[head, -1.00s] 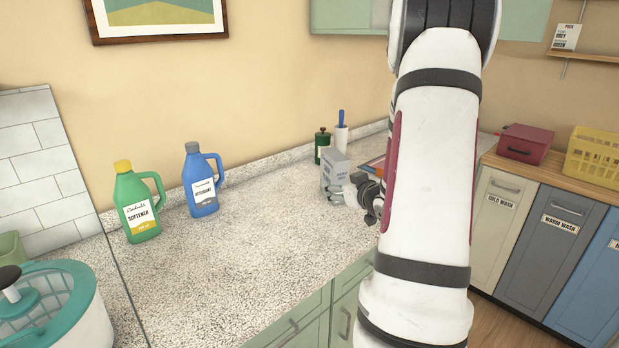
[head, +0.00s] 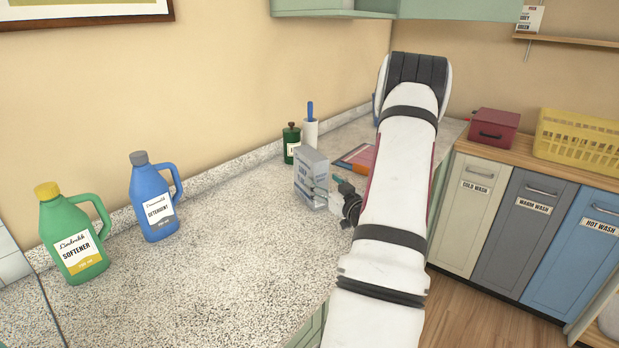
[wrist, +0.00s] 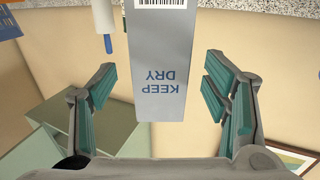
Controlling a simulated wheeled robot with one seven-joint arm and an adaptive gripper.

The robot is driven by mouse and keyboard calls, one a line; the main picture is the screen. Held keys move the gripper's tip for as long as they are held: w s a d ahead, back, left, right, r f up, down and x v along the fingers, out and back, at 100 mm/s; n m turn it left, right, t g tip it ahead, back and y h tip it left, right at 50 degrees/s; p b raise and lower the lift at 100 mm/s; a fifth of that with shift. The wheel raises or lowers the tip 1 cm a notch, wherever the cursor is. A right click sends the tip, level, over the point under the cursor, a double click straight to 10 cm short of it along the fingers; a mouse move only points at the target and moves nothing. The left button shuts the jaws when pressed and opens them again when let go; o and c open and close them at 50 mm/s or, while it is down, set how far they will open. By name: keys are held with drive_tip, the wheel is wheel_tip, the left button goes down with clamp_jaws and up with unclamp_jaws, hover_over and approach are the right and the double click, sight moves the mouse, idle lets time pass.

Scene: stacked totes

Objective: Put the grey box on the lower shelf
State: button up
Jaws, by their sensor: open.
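The grey box (head: 310,177) stands upright on the speckled counter, a little right of the middle in the head view. In the wrist view the grey box (wrist: 160,65) fills the middle, with "KEEP DRY" upside down and a barcode on it. My gripper (head: 336,200) is at the box's right side in the head view. In the wrist view my gripper (wrist: 160,88) is open, with one teal-padded finger on each side of the box and gaps between pads and box. A wooden shelf (head: 575,41) shows at the upper right; whether it is the lower one I cannot tell.
A green bottle (head: 291,143) and a white roll with a blue handle (head: 310,133) stand behind the box. Blue detergent (head: 154,197) and green softener (head: 73,233) stand at left. A red box (head: 494,134) and yellow basket (head: 577,140) sit on the right cabinets.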

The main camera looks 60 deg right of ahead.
drive_tip(key=x, duration=0.8)
drive_tip(key=shift+w+f, duration=0.1)
drive_tip(key=shift+f, duration=0.15)
drive_tip(key=shift+c, duration=0.3)
drive_tip(key=c, duration=1.4)
clamp_jaws()
drive_tip(key=shift+r, duration=0.1)
